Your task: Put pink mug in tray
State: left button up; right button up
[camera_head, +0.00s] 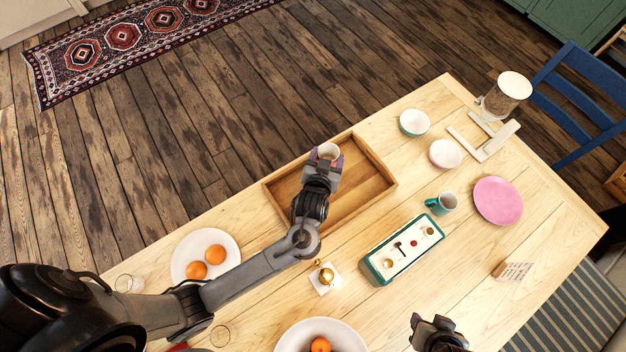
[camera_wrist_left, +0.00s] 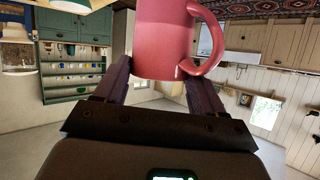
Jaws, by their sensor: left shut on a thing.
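The pink mug (camera_wrist_left: 163,40) is between the two fingers of my left gripper (camera_wrist_left: 160,80) in the left wrist view, its handle to the right. In the head view the mug (camera_head: 328,151) shows mostly as a pale rim at the tip of my left gripper (camera_head: 325,162), which is shut on it. Both are over the wooden tray (camera_head: 376,184), near its far side. I cannot tell whether the mug touches the tray floor. The visible part of the tray is empty. My right gripper (camera_head: 437,330) is at the bottom edge; its finger gap is unclear.
A teal-edged box (camera_head: 403,252), teal mug (camera_head: 442,203), pink plate (camera_head: 498,201) and two bowls (camera_head: 414,122) (camera_head: 445,153) stand right of the tray. A plate (camera_head: 232,243) with oranges is at left. A small brass object (camera_head: 326,277) sits near my left arm.

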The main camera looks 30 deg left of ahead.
aim_at(333, 165)
pick_arm(q)
jog(key=s+d+f, duration=0.1)
jog(key=s+d+n+y, duration=0.1)
jog(key=shift+d+f+p, duration=0.3)
jog(key=shift+d+f, duration=0.05)
jog(key=shift+s+d+f+b, duration=0.1)
jog(key=shift+f+b, duration=0.25)
jog(key=shift+f, duration=1.6)
jog(key=shift+s+f+b, duration=0.1)
jog(key=shift+f+b, duration=0.2)
jog(key=shift+f, duration=1.65)
jog(key=shift+f, duration=0.2)
jog(key=o, duration=1.2)
jog(key=shift+r, duration=0.1)
